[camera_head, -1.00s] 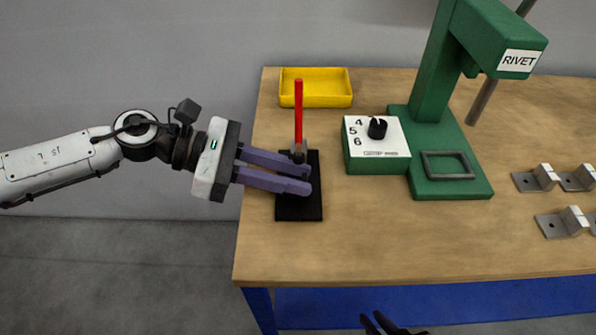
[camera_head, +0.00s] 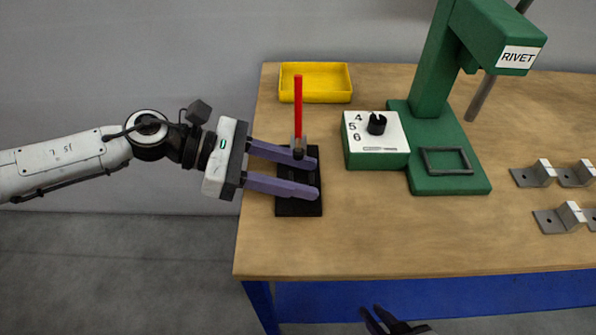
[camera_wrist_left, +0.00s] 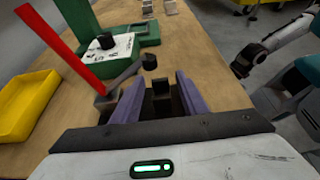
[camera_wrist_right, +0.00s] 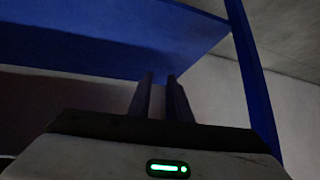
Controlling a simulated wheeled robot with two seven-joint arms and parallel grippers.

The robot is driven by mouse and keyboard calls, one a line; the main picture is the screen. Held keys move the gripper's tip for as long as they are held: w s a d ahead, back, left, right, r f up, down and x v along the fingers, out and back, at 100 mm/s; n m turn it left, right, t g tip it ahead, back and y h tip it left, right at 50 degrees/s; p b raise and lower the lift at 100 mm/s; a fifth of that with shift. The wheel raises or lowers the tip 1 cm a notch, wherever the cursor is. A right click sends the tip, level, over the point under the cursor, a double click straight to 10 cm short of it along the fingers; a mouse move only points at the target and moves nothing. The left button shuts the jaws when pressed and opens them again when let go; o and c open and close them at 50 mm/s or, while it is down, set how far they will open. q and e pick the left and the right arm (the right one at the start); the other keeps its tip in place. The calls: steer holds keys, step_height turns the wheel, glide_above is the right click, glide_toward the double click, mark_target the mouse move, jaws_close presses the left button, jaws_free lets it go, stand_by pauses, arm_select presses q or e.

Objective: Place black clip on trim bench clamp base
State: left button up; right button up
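The trim bench clamp has a black base plate (camera_head: 290,208) and an upright red handle (camera_head: 298,100), near the left end of the table. In the left wrist view, a small black block, which looks like the black clip (camera_wrist_left: 161,88), stands on the base between my left fingers. The clamp's black tip (camera_wrist_left: 149,61) is just beyond it. My left gripper (camera_head: 312,174) is open over the base, with a gap on either side of the block. In the head view the clip is hard to make out against the black base. My right gripper (camera_head: 371,313) is open and empty below the table front.
A yellow tray (camera_head: 316,97) lies behind the clamp. A green box with a numbered dial (camera_head: 376,155) and a green rivet press (camera_head: 430,110) stand to the right. Several metal brackets (camera_head: 562,218) lie at far right. The table front is clear.

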arm_select(q)
steer(key=shift+w+a+r, duration=0.1)
steer(key=shift+a+r, duration=0.05)
steer(key=shift+a, duration=0.25)
steer(key=b+v, duration=0.2)
steer(key=v, duration=0.9)
steer(key=shift+r+b, duration=0.2)
steer(key=shift+b, duration=0.15)
arm_select(e)
steer(key=shift+w+a+f, duration=0.2)
steer(key=shift+a+f, duration=0.2)
steer(key=shift+f, duration=0.2)
steer(key=shift+d+f, duration=0.1)
steer(key=shift+d, duration=0.05)
